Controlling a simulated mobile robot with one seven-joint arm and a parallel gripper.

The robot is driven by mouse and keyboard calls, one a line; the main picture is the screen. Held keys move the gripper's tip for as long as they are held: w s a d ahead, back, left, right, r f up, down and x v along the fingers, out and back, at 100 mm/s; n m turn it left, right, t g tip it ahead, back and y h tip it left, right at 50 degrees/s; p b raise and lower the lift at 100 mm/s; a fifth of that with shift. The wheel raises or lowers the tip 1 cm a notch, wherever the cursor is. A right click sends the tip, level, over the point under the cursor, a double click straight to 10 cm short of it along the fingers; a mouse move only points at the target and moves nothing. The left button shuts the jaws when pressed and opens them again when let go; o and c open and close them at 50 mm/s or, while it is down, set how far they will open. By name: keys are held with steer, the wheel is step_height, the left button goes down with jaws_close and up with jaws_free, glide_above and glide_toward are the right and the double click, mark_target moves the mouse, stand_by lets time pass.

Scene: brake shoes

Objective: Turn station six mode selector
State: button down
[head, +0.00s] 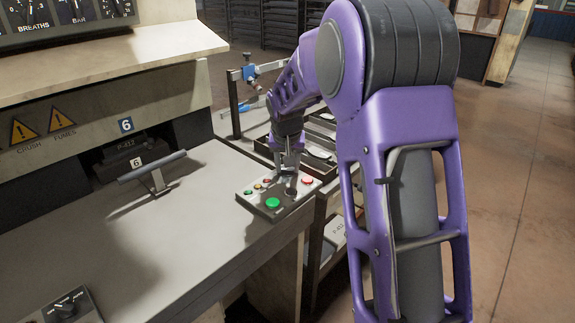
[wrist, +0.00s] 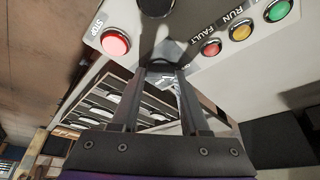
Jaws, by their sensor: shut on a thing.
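My gripper (head: 290,176) points down over the box and is shut on the selector.
FAULT (wrist: 211,47) and RUN (wrist: 241,31) lamps and a green lamp (wrist: 277,11) line the box edge. Another knob box (head: 68,306) is at front left. A parts rack (head: 322,146) stands behind.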

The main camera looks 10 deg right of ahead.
steer(key=shift+c, duration=2)
jaws_free()
steer(key=shift+r, duration=0.1)
steer(key=p+v, duration=0.2)
steer(key=v, duration=1.5)
steer(key=shift+s, duration=0.25)
steer(key=shift+a, duration=0.1)
